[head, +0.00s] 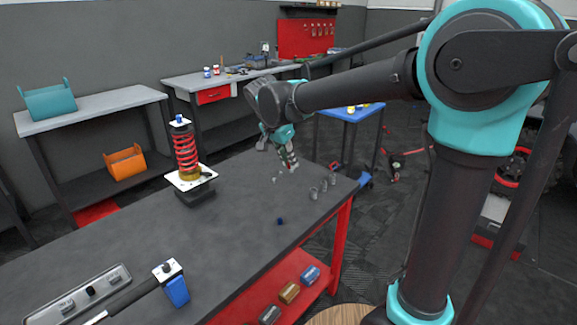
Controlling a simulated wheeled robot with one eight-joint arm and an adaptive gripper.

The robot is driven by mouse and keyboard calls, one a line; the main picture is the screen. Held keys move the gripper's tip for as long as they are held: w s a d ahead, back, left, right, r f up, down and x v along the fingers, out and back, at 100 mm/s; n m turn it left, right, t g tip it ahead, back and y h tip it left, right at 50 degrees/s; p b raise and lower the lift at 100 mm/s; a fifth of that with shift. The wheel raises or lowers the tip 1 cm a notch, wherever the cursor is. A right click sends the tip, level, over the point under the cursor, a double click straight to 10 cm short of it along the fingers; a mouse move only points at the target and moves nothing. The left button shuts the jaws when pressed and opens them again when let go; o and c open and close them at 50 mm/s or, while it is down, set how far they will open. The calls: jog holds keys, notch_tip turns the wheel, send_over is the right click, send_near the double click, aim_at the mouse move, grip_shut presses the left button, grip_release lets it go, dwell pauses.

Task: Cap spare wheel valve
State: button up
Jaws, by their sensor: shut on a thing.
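My gripper (291,164) hangs low over the far right part of the dark workbench (150,240), pointing down. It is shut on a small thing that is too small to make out. I cannot tell whether that is a valve cap. A few small grey pieces (323,187) stand on the bench near its right edge, to the right of my gripper. A small dark blue piece (280,221) lies on the bench nearer to me. I cannot make out a spare wheel or its valve on the bench.
A red spring strut (186,155) stands on the bench, left of my gripper. A grey tray (110,281) and a long-handled tool with a blue part (176,291) lie at the front left. A blue table (352,113) stands behind. The middle of the bench is clear.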

aim_at(288, 163)
jog(key=shift+r, duration=1.55)
dwell(0.9)
jog(key=shift+r, duration=2.15)
